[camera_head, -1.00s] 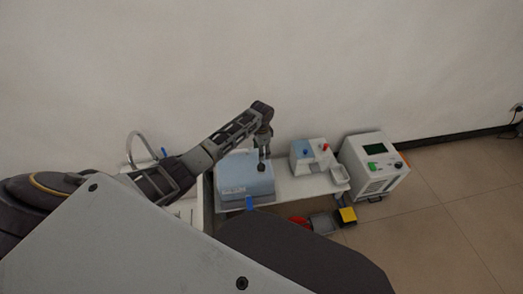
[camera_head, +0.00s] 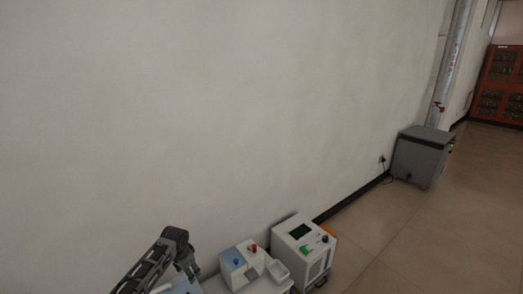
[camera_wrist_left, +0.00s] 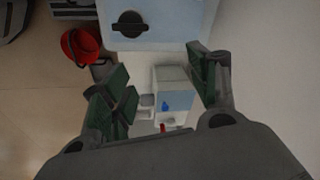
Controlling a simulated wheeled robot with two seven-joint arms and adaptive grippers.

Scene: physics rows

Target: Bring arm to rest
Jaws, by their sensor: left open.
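My left arm comes in at the bottom left of the head view, and its gripper (camera_head: 187,271) hangs down near the lower edge, partly cut off. In the left wrist view the left gripper (camera_wrist_left: 160,76) has its green-padded fingers wide apart with nothing between them. Its fingers are over a light blue box with a black knob (camera_wrist_left: 172,14) and a small white device with blue and red knobs (camera_wrist_left: 173,80); whether they touch anything cannot be told. My right gripper is not in view.
The knobbed device also shows in the head view (camera_head: 229,257), beside a white machine with a dark screen (camera_head: 294,252). A grey cabinet (camera_head: 420,160) stands by the wall. A red bucket (camera_wrist_left: 82,46) is on the floor. Open floor lies at the right.

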